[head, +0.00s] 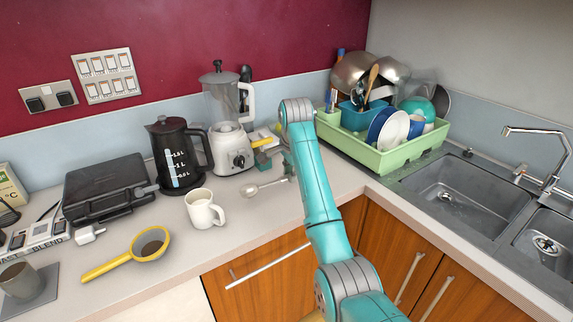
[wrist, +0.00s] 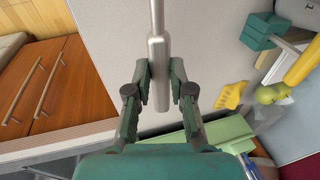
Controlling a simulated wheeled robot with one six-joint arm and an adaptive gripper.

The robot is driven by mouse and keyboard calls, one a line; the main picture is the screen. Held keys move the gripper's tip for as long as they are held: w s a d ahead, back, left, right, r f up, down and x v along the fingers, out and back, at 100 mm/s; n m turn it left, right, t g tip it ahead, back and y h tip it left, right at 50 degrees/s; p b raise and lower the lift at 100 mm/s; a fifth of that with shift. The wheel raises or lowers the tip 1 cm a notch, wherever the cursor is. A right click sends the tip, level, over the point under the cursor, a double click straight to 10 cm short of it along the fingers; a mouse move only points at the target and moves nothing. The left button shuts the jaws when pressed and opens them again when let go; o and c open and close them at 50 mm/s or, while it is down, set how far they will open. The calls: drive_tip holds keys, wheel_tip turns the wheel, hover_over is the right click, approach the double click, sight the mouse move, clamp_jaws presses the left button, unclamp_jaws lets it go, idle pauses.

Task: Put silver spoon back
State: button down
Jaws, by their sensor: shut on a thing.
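The silver spoon (head: 262,188) is over the counter in front of the blender in the head view, bowl pointing left; I cannot tell whether it touches the counter. In the wrist view its thick handle (wrist: 159,95) lies between the two fingers of my gripper (wrist: 160,78), which is shut on it. The spoon's bowl is out of the wrist view. In the head view my gripper (head: 287,167) is partly hidden by my arm. The green dish rack (head: 385,158) stands at the back right, holding a teal utensil box (head: 353,120) with utensils, plates, bowls and pans.
A white mug (head: 201,212) and a black kettle (head: 178,165) stand left of the spoon. The blender (head: 230,150) stands just behind it. A yellow strainer (head: 135,252) lies front left. The sink (head: 455,195) is right of the rack.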

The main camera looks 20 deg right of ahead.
drive_tip(key=shift+r, duration=0.1)
idle(0.3)
drive_tip(key=shift+f, duration=3.3)
drive_tip(key=c, duration=1.3)
unclamp_jaws()
drive_tip(key=shift+c, duration=0.2)
drive_tip(key=o, duration=0.6)
drive_tip(key=shift+c, duration=0.2)
